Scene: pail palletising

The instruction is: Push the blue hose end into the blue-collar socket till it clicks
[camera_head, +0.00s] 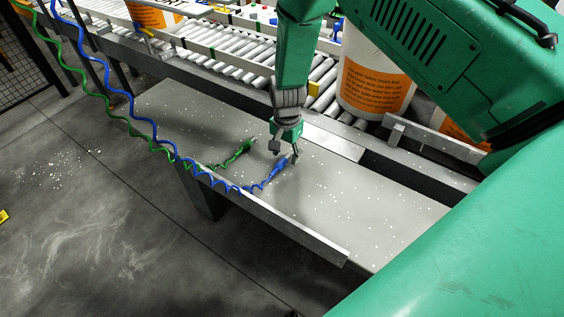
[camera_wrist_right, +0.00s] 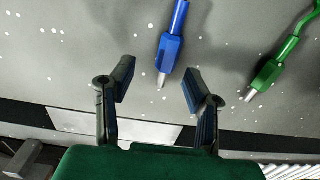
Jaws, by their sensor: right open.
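The blue hose end (camera_head: 279,167) lies on the grey metal shelf (camera_head: 330,205), its coiled blue hose running off to the left. My right gripper (camera_head: 284,150) is over the shelf, close to the blue hose end. In the right wrist view my right gripper (camera_wrist_right: 152,98) is open, and the blue hose end (camera_wrist_right: 172,45) lies with its metal tip pointing into the gap between the fingers; they do not hold it. The green hose end (camera_head: 240,149) lies apart to the left in the head view and also shows in the wrist view (camera_wrist_right: 268,74). I cannot make out a blue-collar socket. My left gripper is not in view.
A roller conveyor (camera_head: 225,62) runs behind the shelf, carrying white pails with orange labels (camera_head: 372,85). The shelf has a raised front lip (camera_head: 285,227). White specks are scattered on it. The shelf's right part is free.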

